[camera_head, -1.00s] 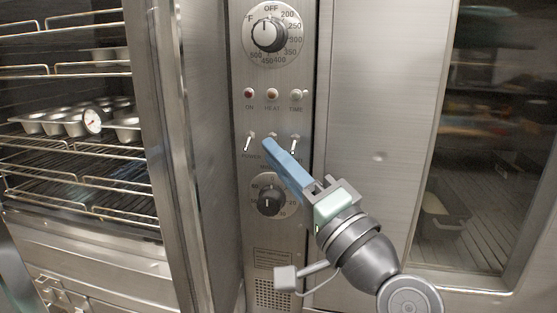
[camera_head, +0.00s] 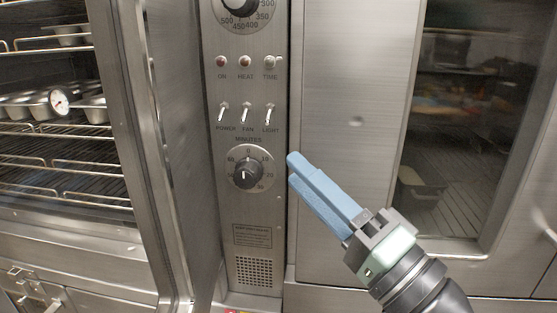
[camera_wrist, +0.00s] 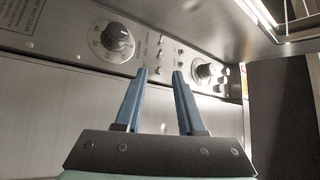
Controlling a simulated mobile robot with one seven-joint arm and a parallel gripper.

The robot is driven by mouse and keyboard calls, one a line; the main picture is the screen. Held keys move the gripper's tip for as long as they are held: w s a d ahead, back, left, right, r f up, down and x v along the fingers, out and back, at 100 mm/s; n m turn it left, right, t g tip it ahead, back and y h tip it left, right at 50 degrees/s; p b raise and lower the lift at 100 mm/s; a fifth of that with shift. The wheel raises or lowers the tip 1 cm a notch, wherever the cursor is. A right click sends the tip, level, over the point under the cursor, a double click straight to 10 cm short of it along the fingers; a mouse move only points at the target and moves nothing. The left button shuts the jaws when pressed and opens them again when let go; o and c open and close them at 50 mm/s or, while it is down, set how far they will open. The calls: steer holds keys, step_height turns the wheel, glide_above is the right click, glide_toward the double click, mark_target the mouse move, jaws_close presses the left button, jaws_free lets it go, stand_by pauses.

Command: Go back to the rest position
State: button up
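My gripper (camera_head: 291,168) has two blue fingers and points up and left from the lower right in the head view. Its tips are just right of the oven's control panel (camera_head: 262,212), near the MINUTES knob (camera_head: 247,172). In the wrist view my gripper (camera_wrist: 160,74) shows its fingers apart with nothing between them. Three toggle switches, POWER (camera_head: 223,112), FAN (camera_head: 246,113) and LIGHT (camera_head: 269,113), sit above that knob. The fingers appear clear of switches and knobs.
An open oven compartment at left holds wire racks (camera_head: 70,150) and muffin tins (camera_head: 90,107) with a round dial thermometer (camera_head: 59,101). A vertical steel edge (camera_head: 125,130) stands left of the panel. A steel door (camera_head: 345,120) with a dark window (camera_head: 465,130) is at right.

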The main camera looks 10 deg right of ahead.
steer(key=shift+v, duration=1.1)
steer(key=shift+a+r, duration=0.1)
steer(key=shift+r, duration=0.05)
steer(key=a+r+n+t+h+p, duration=0.3)
steer(key=r+h+p, duration=0.15)
steer(key=r, duration=0.55)
steer(key=a+r+n+t+h+p, duration=0.25)
steer(key=r+h+p, duration=0.2)
steer(key=r, duration=0.65)
steer(key=s+a+r+n+t+h+p, duration=0.1)
steer(key=s+a+r+t+h+p, duration=0.1)
steer(key=s+r, duration=0.4)
step_height(320, 180, up, 4)
steer(key=shift+s+a+f+t+h+p, duration=0.1)
steer(key=shift+s+a+t+h+p, duration=0.25)
steer(key=shift+t+h, duration=0.45)
steer(key=shift+n, duration=0.25)
